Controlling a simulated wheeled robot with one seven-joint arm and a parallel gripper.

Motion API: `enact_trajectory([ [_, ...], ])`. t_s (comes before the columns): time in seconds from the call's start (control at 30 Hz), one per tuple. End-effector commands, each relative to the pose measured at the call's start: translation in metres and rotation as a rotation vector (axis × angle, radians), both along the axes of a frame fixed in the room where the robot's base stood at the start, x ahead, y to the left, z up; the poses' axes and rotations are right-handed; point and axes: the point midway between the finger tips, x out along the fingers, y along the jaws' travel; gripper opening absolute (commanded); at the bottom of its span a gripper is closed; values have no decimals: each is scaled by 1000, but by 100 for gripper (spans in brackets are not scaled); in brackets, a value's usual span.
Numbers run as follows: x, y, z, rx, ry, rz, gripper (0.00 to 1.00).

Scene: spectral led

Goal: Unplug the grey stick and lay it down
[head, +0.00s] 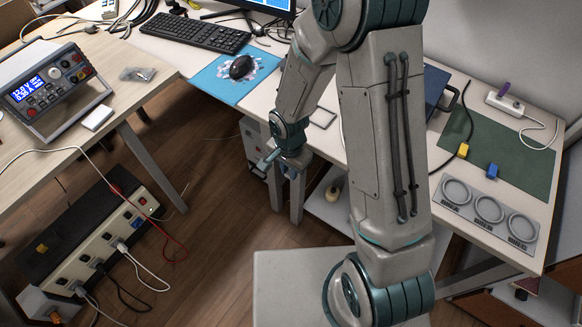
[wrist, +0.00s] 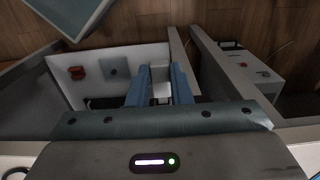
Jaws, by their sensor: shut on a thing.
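My gripper (head: 266,161) is below the desk edge, near the middle of the head view, beside a pale cabinet-like box. In the wrist view its two blue fingers (wrist: 160,72) are close together, with a small light-grey piece, the grey stick (wrist: 160,90), between them. The fingers hide much of it, and I cannot tell whether its far end is in a socket. In the head view the stick is too small to make out.
A white hub (head: 510,103) with a purple stick (head: 503,89) stands on the right desk. A grey tray with three round rings (head: 488,209) lies at the desk's front. A pale box (wrist: 245,80) is close to the right of my fingers. The green mat has bare room.

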Motion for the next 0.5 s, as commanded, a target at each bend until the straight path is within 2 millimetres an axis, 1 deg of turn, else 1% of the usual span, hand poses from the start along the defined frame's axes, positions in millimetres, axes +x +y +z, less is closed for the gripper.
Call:
enact_trajectory([
  [0.5, -13, 10, -1, -1, 1, 1, 0],
])
